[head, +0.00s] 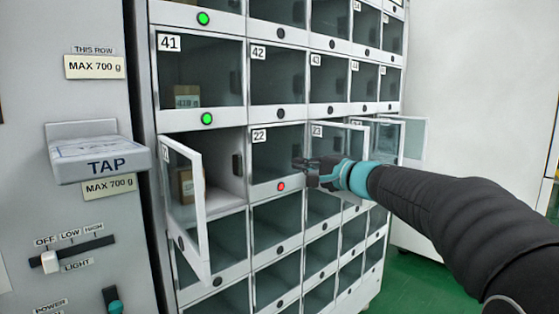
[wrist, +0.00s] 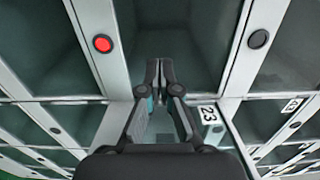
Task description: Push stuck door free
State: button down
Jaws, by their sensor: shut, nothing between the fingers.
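The door numbered 22 (head: 277,155) is in the middle of the locker wall and looks closed; a red light (head: 281,187) glows below it. That light also shows at upper left in the wrist view (wrist: 102,43). My gripper (head: 303,165) is shut and empty, at the right edge of door 22 beside the number 23 compartment (head: 322,140). In the wrist view its fingertips (wrist: 159,68) are together, with the 23 label (wrist: 209,114) to their right. I cannot tell whether they touch the door or frame.
At left, door 21 (head: 187,205) swings outward, showing a small brown box (head: 187,187) in its compartment. More doors stand open (head: 413,137) to the right of my gripper. A TAP reader (head: 103,160) juts from the side panel. Green lights (head: 207,118) glow near compartment 41.

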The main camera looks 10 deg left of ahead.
aim_at(285, 160)
jog(key=shift+x, duration=1.8)
jog(key=shift+s+d+f+b, duration=0.1)
jog(key=shift+s+d+b, duration=0.1)
jog(key=shift+d+b, duration=0.2)
jog(key=b+v, duration=0.9)
jog(key=v, duration=1.6)
jog(key=shift+s, duration=0.15)
dwell(0.7)
